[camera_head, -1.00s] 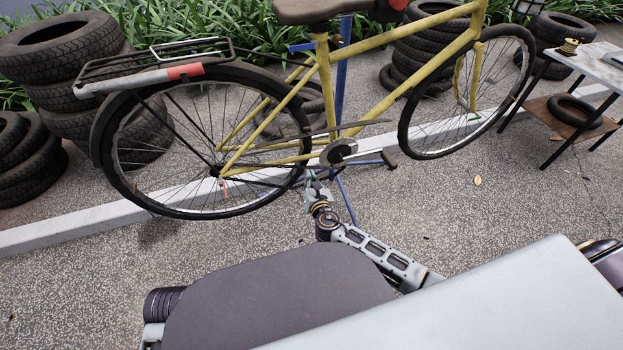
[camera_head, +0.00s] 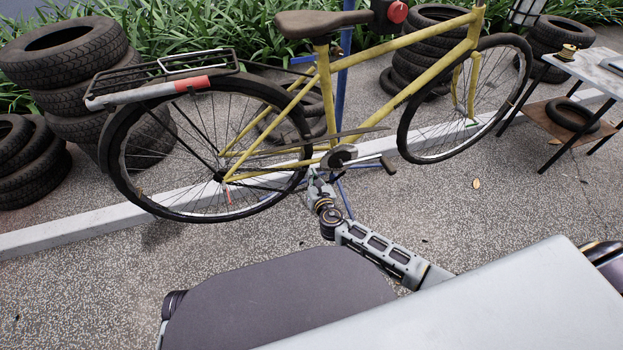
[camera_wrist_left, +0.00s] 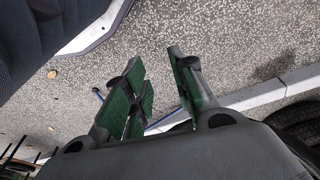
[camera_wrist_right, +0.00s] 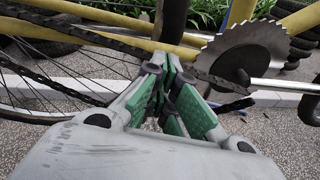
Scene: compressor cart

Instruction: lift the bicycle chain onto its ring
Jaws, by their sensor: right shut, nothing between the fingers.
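A yellow bicycle (camera_head: 400,80) stands upright at a blue stand (camera_head: 341,100). Its toothed chainring (camera_wrist_right: 243,55) shows in the right wrist view, and also in the head view (camera_head: 341,155). A dark, dirty chain (camera_wrist_right: 95,37) runs in from the left, passes behind my right gripper's fingers and shows again by the ring's lower left edge. I cannot tell how it sits on the teeth. My right gripper (camera_wrist_right: 167,65) is shut and empty, just left of the ring, with fingertips close to the chain. My left gripper (camera_wrist_left: 158,75) is open and empty above the pavement.
The rear wheel (camera_head: 113,150) is left of my right gripper; a pedal (camera_head: 388,164) is to its right. Tyre stacks (camera_head: 65,60) stand behind on the left. A small table (camera_head: 595,68) stands at the right. A pale kerb (camera_head: 75,233) runs behind the bicycle.

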